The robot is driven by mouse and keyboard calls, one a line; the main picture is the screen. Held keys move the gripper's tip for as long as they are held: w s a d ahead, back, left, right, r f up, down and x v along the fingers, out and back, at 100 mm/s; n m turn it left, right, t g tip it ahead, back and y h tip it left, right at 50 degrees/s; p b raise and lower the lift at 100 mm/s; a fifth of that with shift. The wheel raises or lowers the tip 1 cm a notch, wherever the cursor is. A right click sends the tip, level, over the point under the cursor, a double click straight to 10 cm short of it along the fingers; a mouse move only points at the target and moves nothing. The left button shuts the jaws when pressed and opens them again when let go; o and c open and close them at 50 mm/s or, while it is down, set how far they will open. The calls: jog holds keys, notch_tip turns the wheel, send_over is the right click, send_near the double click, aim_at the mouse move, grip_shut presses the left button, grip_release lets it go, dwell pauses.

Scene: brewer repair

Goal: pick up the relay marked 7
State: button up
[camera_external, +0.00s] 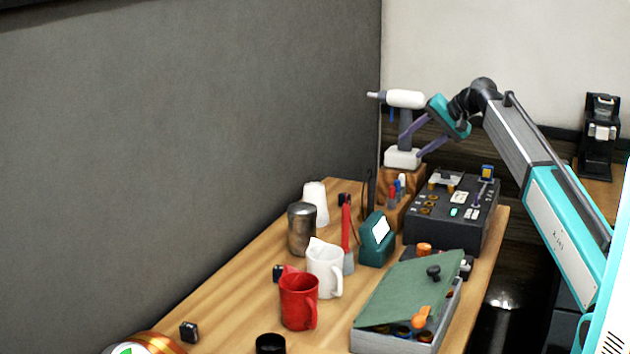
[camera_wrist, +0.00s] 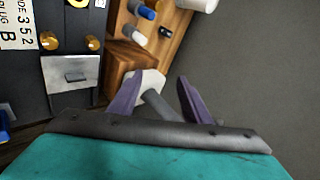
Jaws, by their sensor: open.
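Two small dark blocks lie on the bench in the external view. One block (camera_external: 189,331) is near the front left and one block (camera_external: 279,272) is behind the red mug. They may be relays, but no number 7 is readable on either. My gripper (camera_external: 420,145) is open, high over the far end of the bench, well away from both blocks. In the wrist view my gripper (camera_wrist: 159,88) shows two purple fingers apart. A grey handle (camera_wrist: 160,106) with a white base shows between them, not gripped. No relay marked 7 can be made out in the wrist view.
A drill-like tool (camera_external: 405,99), a wooden holder (camera_external: 396,212) and a black terminal box (camera_external: 424,231) stand at the far end. A green-lidded case (camera_external: 405,290), red mug (camera_external: 298,302), white mug (camera_external: 323,268) and metal canister (camera_external: 301,230) crowd the bench. A grey wall borders its left.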

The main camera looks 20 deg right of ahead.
aim_at(345, 195)
jog(key=w+a+f+n+g+h+p, duration=0.1)
jog(key=w+a+f+n, duration=0.4)
jog(key=a+n, duration=0.6)
jog(key=shift+w+a+f+n+g+h, duration=0.15)
jog(key=shift+a+f+n+g+h, duration=0.35)
jog(key=shift+a+h, duration=0.55)
jog(key=shift+f, duration=0.1)
jog(key=shift+p+x, duration=1.15)
jog(key=shift+x, duration=3.1)
jog(key=shift+a, duration=0.1)
jog(key=shift+p+x, duration=1.1)
jog(key=shift+x, duration=0.75)
jog(key=shift+w+a+f, duration=0.15)
jog(key=shift+w+f, duration=0.15)
jog(key=shift+f, duration=0.3)
